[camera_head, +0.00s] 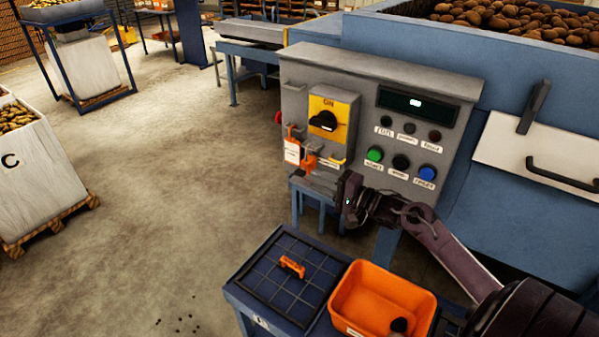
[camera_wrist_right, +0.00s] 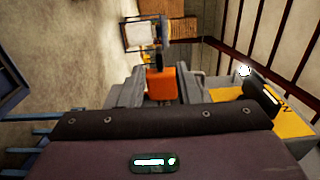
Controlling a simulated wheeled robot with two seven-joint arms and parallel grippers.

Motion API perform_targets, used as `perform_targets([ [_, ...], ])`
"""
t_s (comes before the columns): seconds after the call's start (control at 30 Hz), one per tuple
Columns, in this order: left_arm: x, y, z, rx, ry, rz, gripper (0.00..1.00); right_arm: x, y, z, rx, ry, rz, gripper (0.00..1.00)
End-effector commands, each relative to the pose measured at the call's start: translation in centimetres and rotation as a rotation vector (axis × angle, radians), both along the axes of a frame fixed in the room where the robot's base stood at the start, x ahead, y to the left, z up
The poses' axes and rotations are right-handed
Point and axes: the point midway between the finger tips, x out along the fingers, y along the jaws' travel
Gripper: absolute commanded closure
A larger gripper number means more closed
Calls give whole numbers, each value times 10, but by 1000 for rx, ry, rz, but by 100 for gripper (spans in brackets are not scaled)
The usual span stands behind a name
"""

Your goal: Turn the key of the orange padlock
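The orange padlock (camera_head: 308,162) hangs at the lower left of the grey control box, below the yellow switch. It also shows in the right wrist view (camera_wrist_right: 161,84), with a dark piece above it that may be its key. My right gripper (camera_head: 322,183) is just below and right of the padlock. In the right wrist view its two grey fingers (camera_wrist_right: 161,92) stand apart, one on each side of the orange body; I cannot tell whether they touch it. The key is not clear in the head view. My left gripper is not in view.
The control box (camera_head: 360,75) carries a yellow switch (camera_head: 328,118), a white tag (camera_head: 292,151) and several buttons. Below stands a blue cart with a dark gridded top (camera_head: 265,280), a small orange piece (camera_head: 292,266) and an orange bin (camera_head: 345,292).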

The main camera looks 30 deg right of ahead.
Motion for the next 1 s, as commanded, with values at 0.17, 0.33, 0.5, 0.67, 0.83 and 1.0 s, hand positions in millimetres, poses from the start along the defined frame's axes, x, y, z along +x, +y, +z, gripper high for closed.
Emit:
perform_targets([
  [0.17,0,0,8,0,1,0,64,27,11,3,-1,-3,-1,70],
  [0.33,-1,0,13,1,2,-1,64,48,19,2,-2,-1,-3,70],
  [0.5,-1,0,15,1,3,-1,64,59,24,1,-4,-2,-3,70],
  [0.67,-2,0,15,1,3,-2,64,61,26,-1,-5,1,-3,70],
  [0.83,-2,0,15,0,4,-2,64,61,26,-1,-4,0,-3,71],
  [1.0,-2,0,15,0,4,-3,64,61,26,-1,-4,0,-3,94],
])
